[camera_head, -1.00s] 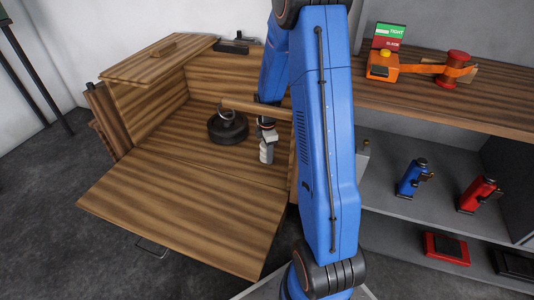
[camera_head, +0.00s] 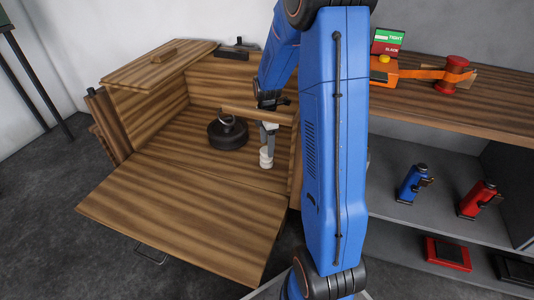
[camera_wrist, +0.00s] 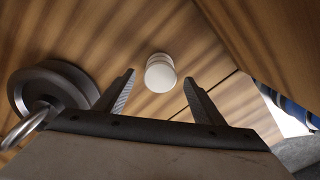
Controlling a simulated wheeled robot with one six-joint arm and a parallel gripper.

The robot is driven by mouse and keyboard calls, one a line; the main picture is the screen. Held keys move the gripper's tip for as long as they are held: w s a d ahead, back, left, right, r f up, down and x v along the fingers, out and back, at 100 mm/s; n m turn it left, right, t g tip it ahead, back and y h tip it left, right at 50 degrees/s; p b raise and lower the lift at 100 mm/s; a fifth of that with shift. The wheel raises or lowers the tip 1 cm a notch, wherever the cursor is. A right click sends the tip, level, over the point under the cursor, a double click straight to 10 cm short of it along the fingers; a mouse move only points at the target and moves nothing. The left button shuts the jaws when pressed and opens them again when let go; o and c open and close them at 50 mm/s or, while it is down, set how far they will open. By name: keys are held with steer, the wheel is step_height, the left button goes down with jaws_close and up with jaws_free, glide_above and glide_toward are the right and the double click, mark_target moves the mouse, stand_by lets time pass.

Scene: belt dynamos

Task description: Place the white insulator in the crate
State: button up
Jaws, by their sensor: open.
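The white insulator (camera_head: 267,157) stands upright on the floor of the wooden crate (camera_head: 170,133), near its right wall. It also shows in the wrist view (camera_wrist: 160,73) as a pale round end ahead of the fingers. My gripper (camera_head: 268,127) is just above the insulator in the head view. In the wrist view my gripper (camera_wrist: 160,78) has its two fingers apart, with the insulator seen between and beyond them. The crate's front panel (camera_head: 185,220) is folded down.
A dark round weight with a ring (camera_head: 228,133) stands in the crate, left of the insulator; it shows in the wrist view (camera_wrist: 50,90). A shelf (camera_head: 450,110) holding several items stands at right.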

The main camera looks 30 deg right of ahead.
steer(key=shift+r, duration=1.95)
